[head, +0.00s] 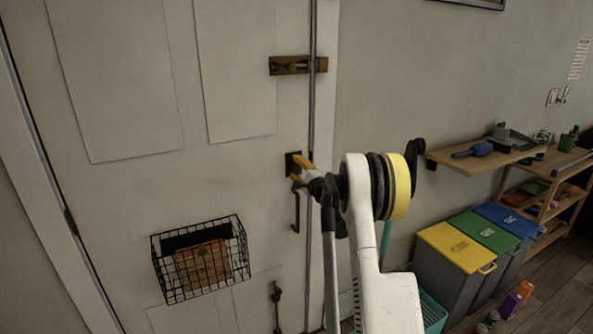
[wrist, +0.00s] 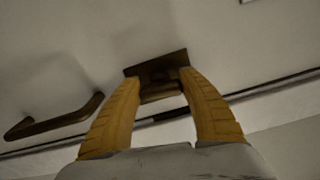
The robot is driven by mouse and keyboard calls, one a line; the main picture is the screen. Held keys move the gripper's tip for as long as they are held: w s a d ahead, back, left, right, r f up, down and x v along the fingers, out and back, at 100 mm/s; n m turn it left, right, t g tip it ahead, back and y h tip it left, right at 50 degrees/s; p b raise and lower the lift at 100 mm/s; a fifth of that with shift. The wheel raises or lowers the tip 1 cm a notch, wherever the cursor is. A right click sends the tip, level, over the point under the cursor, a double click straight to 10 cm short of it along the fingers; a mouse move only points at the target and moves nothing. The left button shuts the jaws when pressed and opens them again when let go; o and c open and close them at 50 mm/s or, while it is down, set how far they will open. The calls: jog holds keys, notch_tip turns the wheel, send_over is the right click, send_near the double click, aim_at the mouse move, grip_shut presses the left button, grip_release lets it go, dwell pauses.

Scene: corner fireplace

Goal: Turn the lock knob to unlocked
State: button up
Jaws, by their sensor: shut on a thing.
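The lock knob (wrist: 162,92) is dark brown, on a dark plate (wrist: 155,66) fixed to the white door. In the wrist view it sits between the yellow fingers of my gripper (wrist: 160,83), which is shut on it. In the head view my gripper (head: 300,164) is at the lock plate (head: 291,162) near the door's right edge, and it hides the knob. I cannot tell the knob's exact turn angle.
A dark door handle (head: 296,211) is just below the lock; the wrist view shows it at left (wrist: 55,119). A brass slide bolt (head: 290,65) is above. A wire basket (head: 201,262) hangs on the door. Colored bins (head: 455,247) and a wooden shelf (head: 470,168) stand right.

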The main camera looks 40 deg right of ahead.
jog(key=shift+n, duration=0.7)
jog(key=o, duration=1.2)
jog(key=v, duration=1.2)
jog(key=shift+f, duration=0.1)
